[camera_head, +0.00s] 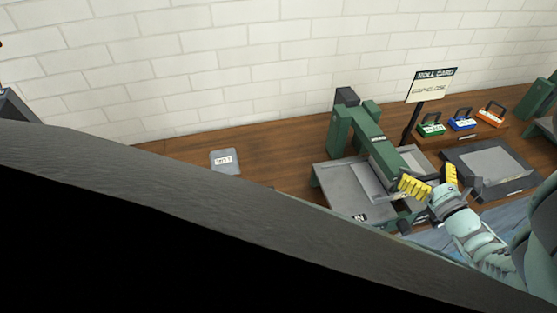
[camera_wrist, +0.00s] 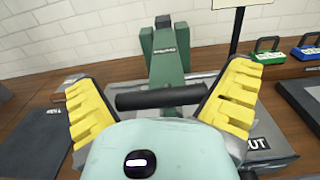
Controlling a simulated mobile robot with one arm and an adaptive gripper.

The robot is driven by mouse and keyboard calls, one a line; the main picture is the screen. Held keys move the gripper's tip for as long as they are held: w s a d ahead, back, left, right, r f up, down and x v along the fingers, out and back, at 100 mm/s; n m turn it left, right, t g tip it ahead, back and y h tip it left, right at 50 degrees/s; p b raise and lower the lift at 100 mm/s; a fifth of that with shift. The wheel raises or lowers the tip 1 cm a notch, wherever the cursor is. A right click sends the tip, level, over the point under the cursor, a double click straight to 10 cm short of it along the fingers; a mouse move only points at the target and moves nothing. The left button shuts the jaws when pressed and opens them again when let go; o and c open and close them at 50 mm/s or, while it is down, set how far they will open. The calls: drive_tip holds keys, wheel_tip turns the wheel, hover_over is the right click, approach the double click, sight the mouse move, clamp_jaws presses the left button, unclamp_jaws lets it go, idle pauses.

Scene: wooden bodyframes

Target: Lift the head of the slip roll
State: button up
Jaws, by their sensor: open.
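The slip roll stands on the wooden bench, with a green head (camera_head: 377,148) sloping down from its rear post toward the front, over a grey bed (camera_head: 340,187). In the wrist view the green head (camera_wrist: 169,62) is straight ahead, with a dark crosswise handle bar (camera_wrist: 160,97) at its near end. My gripper (camera_head: 432,180) is at the front end of the head, its yellow fingers spread wide. In the wrist view my gripper (camera_wrist: 162,92) has one finger near each end of the bar; I cannot tell whether they touch it. The fingers are empty.
A sign (camera_head: 431,87) reading "ROLL CARD" stands behind the machine. Green (camera_head: 431,128), blue (camera_head: 462,122) and orange (camera_head: 492,117) handled blocks sit at the back right. A dark flat plate (camera_head: 488,168) lies right. A small grey plate (camera_head: 225,161) lies left, with bare bench around it.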

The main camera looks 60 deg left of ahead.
drive_tip(key=c, duration=1.2)
drive_tip(key=shift+o, duration=0.2)
